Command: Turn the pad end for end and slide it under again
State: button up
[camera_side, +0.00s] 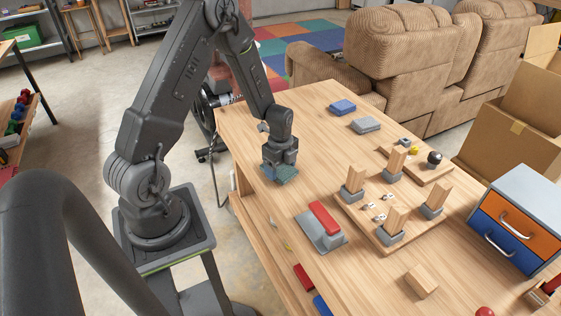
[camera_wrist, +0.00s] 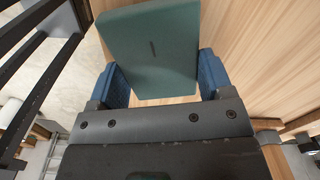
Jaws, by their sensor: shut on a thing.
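The dark green pad (camera_wrist: 150,48) fills the space between the two blue fingers in the wrist view. It is a flat slab with a small dark mark on its face. My gripper (camera_side: 281,172) is shut on it, low at the left side of the table in the side view. The pad shows there only as a small greenish patch (camera_side: 287,175), partly hidden by the fingers. I cannot tell whether it touches the tabletop. A grey base with a red block on it (camera_side: 324,217) stands in front and to the right of my gripper.
A wooden board (camera_side: 366,219) carries upright wooden blocks in grey holders. Blue (camera_side: 342,106) and grey (camera_side: 365,125) blocks lie at the back. A drawer box (camera_side: 518,215) stands right, a loose wooden block (camera_side: 421,281) in front. The table's left edge is close to my gripper.

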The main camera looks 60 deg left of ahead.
aim_at(280, 168)
jog(key=shift+f, duration=0.3)
jog(key=shift+f, duration=0.25)
dwell(0.5)
jog(key=o, duration=0.8)
jog(key=shift+r, duration=3)
